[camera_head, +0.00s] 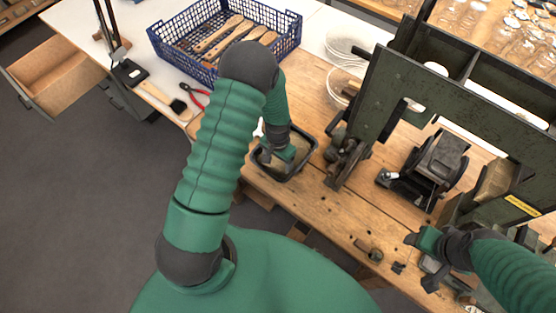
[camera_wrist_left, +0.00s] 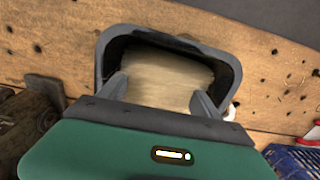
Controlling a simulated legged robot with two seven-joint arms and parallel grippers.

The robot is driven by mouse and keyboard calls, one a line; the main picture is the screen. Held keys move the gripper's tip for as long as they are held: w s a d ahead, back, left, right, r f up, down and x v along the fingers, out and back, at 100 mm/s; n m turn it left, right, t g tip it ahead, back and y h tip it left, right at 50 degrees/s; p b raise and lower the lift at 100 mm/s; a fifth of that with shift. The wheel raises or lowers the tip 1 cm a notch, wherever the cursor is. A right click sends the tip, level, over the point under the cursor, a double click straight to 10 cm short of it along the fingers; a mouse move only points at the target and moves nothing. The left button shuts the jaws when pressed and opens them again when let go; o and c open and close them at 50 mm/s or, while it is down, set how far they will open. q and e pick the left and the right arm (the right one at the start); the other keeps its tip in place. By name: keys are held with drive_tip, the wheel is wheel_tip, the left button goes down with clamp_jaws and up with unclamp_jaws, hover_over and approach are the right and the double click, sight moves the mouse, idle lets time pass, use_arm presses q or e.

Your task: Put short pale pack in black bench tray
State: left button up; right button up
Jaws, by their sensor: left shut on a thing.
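The black bench tray (camera_head: 311,150) sits near the front edge of the wooden bench; its rim (camera_wrist_left: 235,72) also shows in the left wrist view. The short pale pack (camera_wrist_left: 165,78) is a block of pale, fine bristle lying within the tray's walls. My left gripper (camera_wrist_left: 160,95) is down at the tray, its two fingers on either side of the pack and shut on it. In the head view my left gripper (camera_head: 274,155) partly covers the tray. Whether the pack touches the tray floor is hidden. My right gripper (camera_head: 420,260) is empty-looking at the lower right; its fingers are unclear.
A blue crate (camera_head: 228,35) with wooden brush parts stands at the back. Red-handled pliers (camera_head: 195,95) and a brush (camera_head: 163,99) lie left of the tray. A dark green machine frame (camera_head: 385,90) stands right of it. Bare bench (camera_head: 300,200) lies in front.

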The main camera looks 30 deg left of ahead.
use_arm(q)
drive_tip(key=shift+f, duration=0.15)
drive_tip(key=o, duration=0.9)
drive_tip(key=shift+a+f, duration=0.1)
drive_tip(key=shift+a, duration=0.15)
drive_tip(key=shift+o, duration=1)
drive_tip(key=shift+s+a+f, duration=0.1)
drive_tip(key=shift+s+a, duration=0.05)
drive_tip(key=shift+a, duration=0.3)
